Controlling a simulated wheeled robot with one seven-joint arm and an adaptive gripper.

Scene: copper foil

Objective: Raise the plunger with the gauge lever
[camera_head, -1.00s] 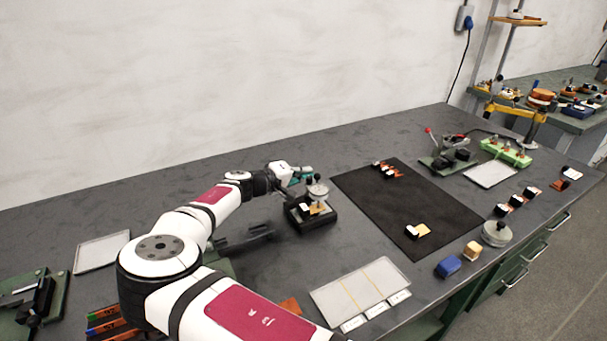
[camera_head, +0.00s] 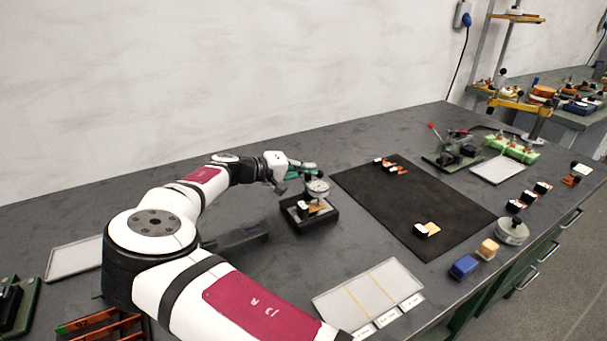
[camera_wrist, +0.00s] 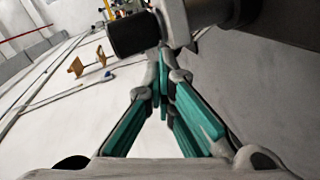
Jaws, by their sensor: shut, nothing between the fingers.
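The gauge (camera_head: 317,187) has a round dial and stands on a black base (camera_head: 320,222) near the middle of the bench. A small foil piece with a white-labelled black clip (camera_head: 304,207) sits on that base under the gauge. My gripper (camera_head: 314,171) is shut and empty, with teal fingers, just above and behind the dial. In the wrist view my teal fingers (camera_wrist: 163,85) come together beside a dark rounded part (camera_wrist: 133,34) at the top. I cannot clearly make out the lever or plunger, or whether the fingers touch the lever.
A black mat (camera_head: 440,205) with foil pieces lies to the right. A white divided tray (camera_head: 345,300) lies in front. A hand press (camera_head: 452,152) stands farther back.

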